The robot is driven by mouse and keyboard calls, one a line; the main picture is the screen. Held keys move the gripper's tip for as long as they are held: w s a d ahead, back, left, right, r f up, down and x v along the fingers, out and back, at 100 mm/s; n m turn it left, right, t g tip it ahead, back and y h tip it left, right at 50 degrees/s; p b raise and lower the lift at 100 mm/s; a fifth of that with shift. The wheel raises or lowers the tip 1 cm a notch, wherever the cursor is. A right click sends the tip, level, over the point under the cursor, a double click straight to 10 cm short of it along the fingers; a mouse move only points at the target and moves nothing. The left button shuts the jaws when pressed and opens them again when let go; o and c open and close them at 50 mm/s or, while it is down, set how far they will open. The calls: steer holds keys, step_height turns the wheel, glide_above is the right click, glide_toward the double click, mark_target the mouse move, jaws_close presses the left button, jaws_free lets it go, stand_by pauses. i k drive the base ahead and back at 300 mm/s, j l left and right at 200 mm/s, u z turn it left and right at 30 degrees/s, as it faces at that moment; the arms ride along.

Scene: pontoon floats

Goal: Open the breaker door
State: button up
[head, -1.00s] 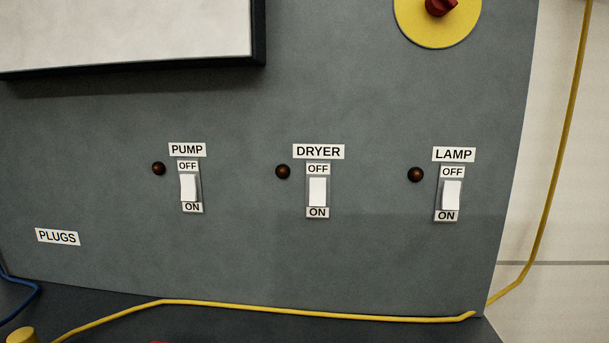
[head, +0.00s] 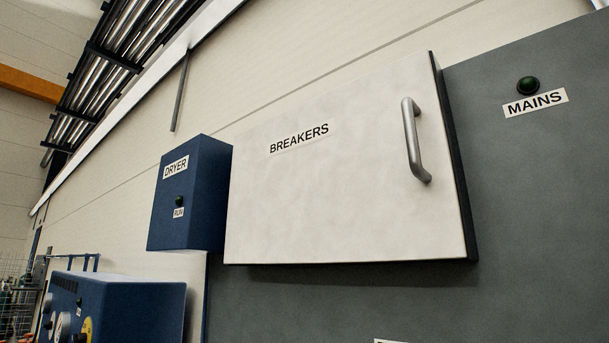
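The breaker door (head: 330,205) is a white panel labelled BREAKERS in the head view, in the middle of the picture. It looks closed on its dark box, which stands out from the grey panel. A silver bar handle (head: 412,140) stands upright near the door's right edge. My gripper is not in view, and nothing touches the handle or the door.
The grey panel (head: 545,200) carries a dark green lamp (head: 527,85) above a MAINS label (head: 535,103) at the right. A blue DRYER box (head: 190,205) sits just left of the door. Blue equipment with gauges (head: 120,305) stands at the lower left.

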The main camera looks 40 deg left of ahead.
mark_target(360, 170)
steer(key=u, duration=0.6)
steer(key=i+j+u, duration=0.15)
steer(key=u, duration=0.2)
steer(key=i+j+u, duration=0.1)
steer(key=u, duration=0.25)
steer(key=i+u, duration=0.2)
steer(key=u, duration=0.15)
